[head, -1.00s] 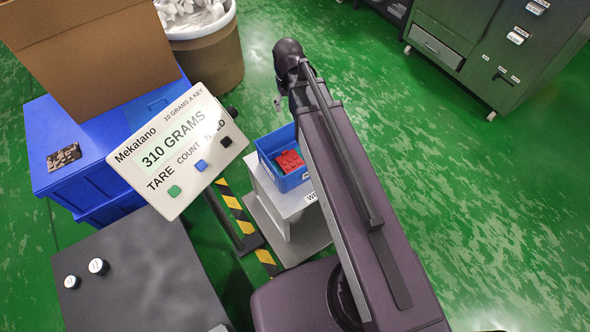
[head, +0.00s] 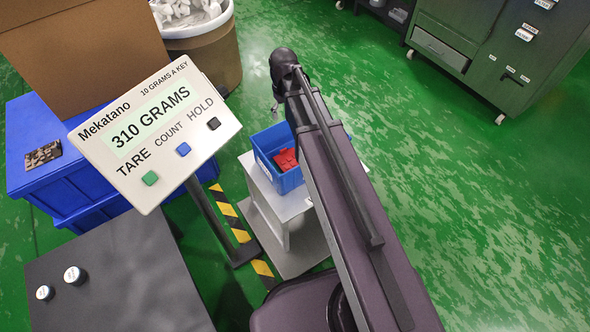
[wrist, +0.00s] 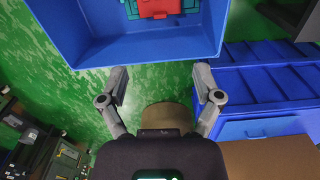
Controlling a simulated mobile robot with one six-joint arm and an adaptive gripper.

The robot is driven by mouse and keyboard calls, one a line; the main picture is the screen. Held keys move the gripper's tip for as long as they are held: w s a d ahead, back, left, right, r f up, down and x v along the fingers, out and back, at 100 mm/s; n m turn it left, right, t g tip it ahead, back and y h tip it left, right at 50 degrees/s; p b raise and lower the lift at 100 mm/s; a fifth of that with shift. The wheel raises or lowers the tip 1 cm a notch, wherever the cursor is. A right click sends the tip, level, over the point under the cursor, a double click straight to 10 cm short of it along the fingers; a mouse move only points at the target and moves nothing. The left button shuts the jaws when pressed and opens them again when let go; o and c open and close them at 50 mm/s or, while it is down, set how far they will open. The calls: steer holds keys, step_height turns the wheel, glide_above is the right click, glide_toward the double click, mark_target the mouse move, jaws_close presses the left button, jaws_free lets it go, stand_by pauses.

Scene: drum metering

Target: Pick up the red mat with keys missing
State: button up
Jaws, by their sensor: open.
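A blue bin (head: 275,158) stands on a small white stand, and a red piece, apparently the mat (head: 284,159), lies inside it. My arm hides the bin's right part. In the wrist view the bin (wrist: 205,45) fills the top, and the red mat (wrist: 152,8) lies on its floor with teal around its edges, cut off by the frame. I cannot make out its keys. My gripper (wrist: 161,80) is open and empty, with its fingers apart just below the bin's near wall in the picture. A scale display (head: 152,127) reads 310 GRAMS, with "10 GRAMS A KEY" above.
A large blue container (head: 40,185) carries a small patterned dark piece (head: 42,154) and an open cardboard box (head: 80,45). A brown drum (head: 205,55) holds white material. A dark table (head: 120,285) has two knobs. Green cabinets stand top right. The floor at right is clear.

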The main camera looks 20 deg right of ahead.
mark_target(293, 163)
steer(key=w+f+b, duration=0.3)
steer(key=f+b, duration=0.4)
steer(key=f, duration=0.1)
steer(key=shift+f+n, duration=0.2)
steer(key=shift+n, duration=0.2)
steer(key=shift+f+b, duration=0.15)
steer(key=shift+b, duration=0.2)
step_height(293, 163, down, 8)
steer(key=b, duration=0.8)
steer(key=shift+f, duration=0.15)
steer(key=shift+f+b, duration=0.15)
steer(key=shift+b, duration=0.15)
steer(key=shift+a+f+b, duration=0.15)
steer(key=shift+f+b, duration=1.1)
steer(key=shift+a+f+b, duration=0.1)
steer(key=shift+f+b, duration=1.1)
jaws_close()
